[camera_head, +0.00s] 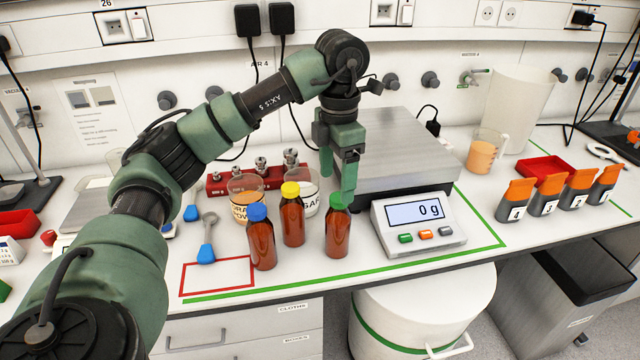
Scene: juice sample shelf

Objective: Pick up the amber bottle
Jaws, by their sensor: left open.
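Three amber bottles stand upright on the white bench: a blue-capped bottle (261,240), a yellow-capped bottle (292,220) and a green-capped bottle (337,232). My left gripper (338,178) is open and points down, just above and behind the green-capped bottle. One green finger comes down close to the green cap; I cannot tell whether they touch. The gripper holds nothing that I can see. My right gripper is out of view.
A scale (420,222) reading 0 g stands to the right of the bottles. Behind them are two labelled beakers, one an orange-filled beaker (243,200), and a red weight block (225,181). A blue-ended spoon (207,238) lies at left.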

